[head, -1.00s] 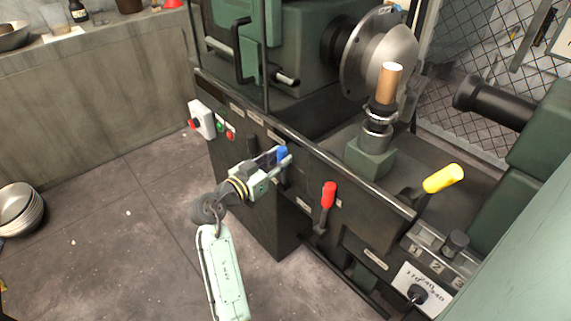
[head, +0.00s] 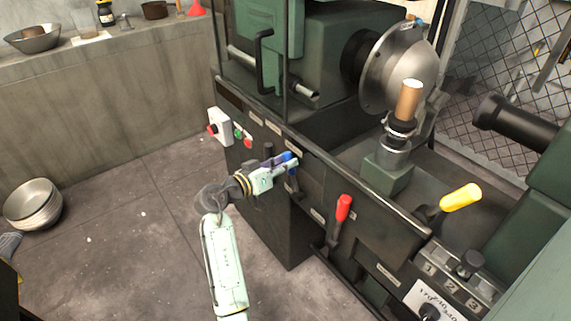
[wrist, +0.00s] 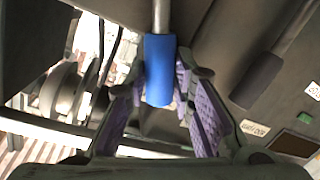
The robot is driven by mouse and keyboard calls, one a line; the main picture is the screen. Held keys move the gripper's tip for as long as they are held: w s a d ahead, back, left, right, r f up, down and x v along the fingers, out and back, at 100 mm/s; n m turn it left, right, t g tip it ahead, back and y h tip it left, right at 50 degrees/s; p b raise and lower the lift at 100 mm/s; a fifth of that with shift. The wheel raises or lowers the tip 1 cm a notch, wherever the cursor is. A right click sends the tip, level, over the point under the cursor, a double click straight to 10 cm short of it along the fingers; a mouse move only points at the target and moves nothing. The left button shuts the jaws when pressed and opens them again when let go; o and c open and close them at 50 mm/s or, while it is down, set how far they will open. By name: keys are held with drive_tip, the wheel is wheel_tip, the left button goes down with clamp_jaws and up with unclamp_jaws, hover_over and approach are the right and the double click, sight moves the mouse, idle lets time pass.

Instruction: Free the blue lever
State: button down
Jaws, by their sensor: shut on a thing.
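The blue lever (head: 291,158) is on the front of the dark green machine, with a blue grip on a metal rod. My gripper (head: 284,167) is at the lever, its fingers on either side of the blue grip. In the wrist view the blue grip (wrist: 159,68) lies between the purple-padded fingers (wrist: 164,78) of my gripper, which is shut on it. The grip's far side is hidden.
A red lever (head: 343,207) is to the right of the blue one, and a yellow lever (head: 460,197) further right. A switch box (head: 220,126) is on the left. Stacked metal bowls (head: 33,204) stand on the floor. The floor at left is mostly clear.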

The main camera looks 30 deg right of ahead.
drive_tip(key=shift+w+a, duration=0.1)
drive_tip(key=c, duration=1.7)
unclamp_jaws()
drive_tip(key=shift+o, duration=0.2)
drive_tip(key=v, duration=1.2)
drive_tip(key=shift+f, duration=0.15)
